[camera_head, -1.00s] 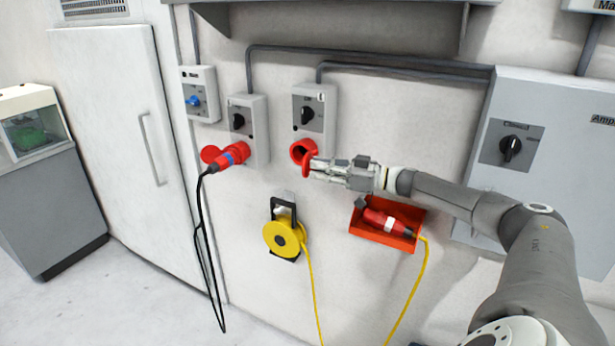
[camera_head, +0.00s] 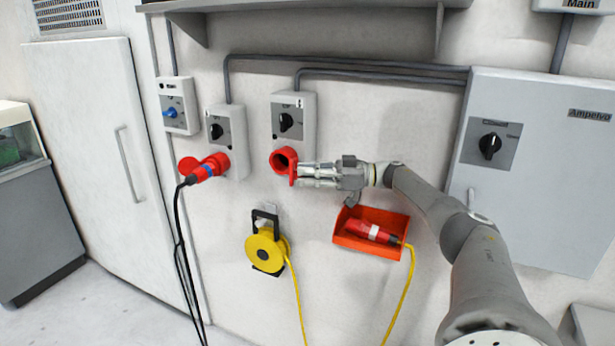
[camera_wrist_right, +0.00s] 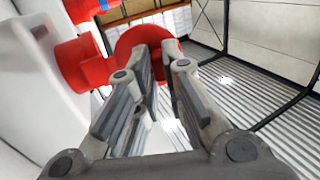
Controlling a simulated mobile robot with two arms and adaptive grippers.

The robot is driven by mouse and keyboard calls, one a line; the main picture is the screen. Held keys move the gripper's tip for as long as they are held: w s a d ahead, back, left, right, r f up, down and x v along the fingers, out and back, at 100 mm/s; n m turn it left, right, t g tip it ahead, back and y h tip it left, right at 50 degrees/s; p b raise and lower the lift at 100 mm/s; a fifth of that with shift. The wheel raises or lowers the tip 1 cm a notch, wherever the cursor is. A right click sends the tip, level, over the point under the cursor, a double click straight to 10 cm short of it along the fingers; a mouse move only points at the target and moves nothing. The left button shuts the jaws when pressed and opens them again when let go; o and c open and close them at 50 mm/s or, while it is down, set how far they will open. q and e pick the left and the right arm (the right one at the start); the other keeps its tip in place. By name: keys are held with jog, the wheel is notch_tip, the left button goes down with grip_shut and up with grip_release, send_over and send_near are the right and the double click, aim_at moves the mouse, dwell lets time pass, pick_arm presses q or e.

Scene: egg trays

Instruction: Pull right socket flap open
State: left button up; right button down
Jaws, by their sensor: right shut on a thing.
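The right socket (camera_head: 279,161) is a round red outlet under a grey switch box on the wall. Its red flap (camera_head: 293,174) stands swung out at the socket's right side, and the dark opening shows. My right gripper (camera_head: 299,175) comes from the right and is shut on the flap's edge. In the right wrist view the round red flap (camera_wrist_right: 138,36) lies at the tips of my right gripper (camera_wrist_right: 157,58), with the red socket (camera_wrist_right: 82,62) to the left. The fingers hide part of the flap. My left gripper is out of view.
The left socket holds a red and blue plug (camera_head: 208,167) with a hanging black cable. Below are a yellow cable reel (camera_head: 265,250) and a red-orange bin (camera_head: 392,220) holding a red plug (camera_head: 370,231). A large grey cabinet (camera_head: 560,150) is on the right.

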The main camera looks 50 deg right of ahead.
jog(key=shift+f, duration=0.1)
jog(key=c, duration=1.5)
grip_release()
jog(key=shift+w, duration=0.1)
notch_tip(320, 180, up, 10)
jog(key=shift+r, duration=0.1)
